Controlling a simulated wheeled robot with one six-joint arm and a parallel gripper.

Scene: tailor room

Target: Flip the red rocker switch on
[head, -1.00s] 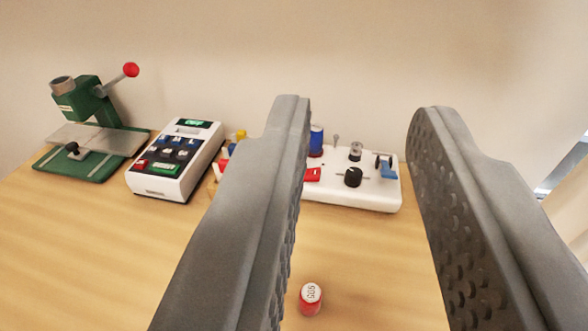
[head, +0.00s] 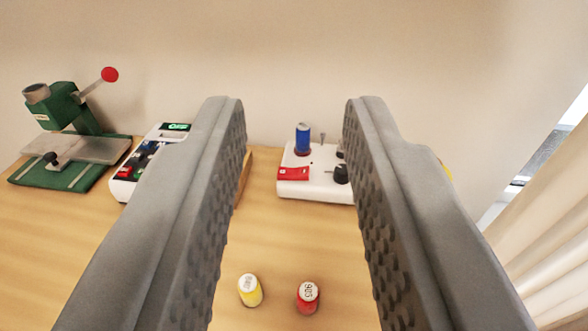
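The red rocker switch (head: 293,173) sits on the front left of a white sewing-machine-like unit (head: 315,190) on the table. It shows between my fingers, beyond their tips; which way it is tilted is too small to tell. The unit also carries a blue thread spool (head: 303,139) and a black knob (head: 341,173). My gripper (head: 294,105) is open and empty, short of the unit. Its right finger hides the unit's right part.
A white keypad machine (head: 123,190) and a green press (head: 62,150) stand left. A curtain (head: 540,235) hangs right.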

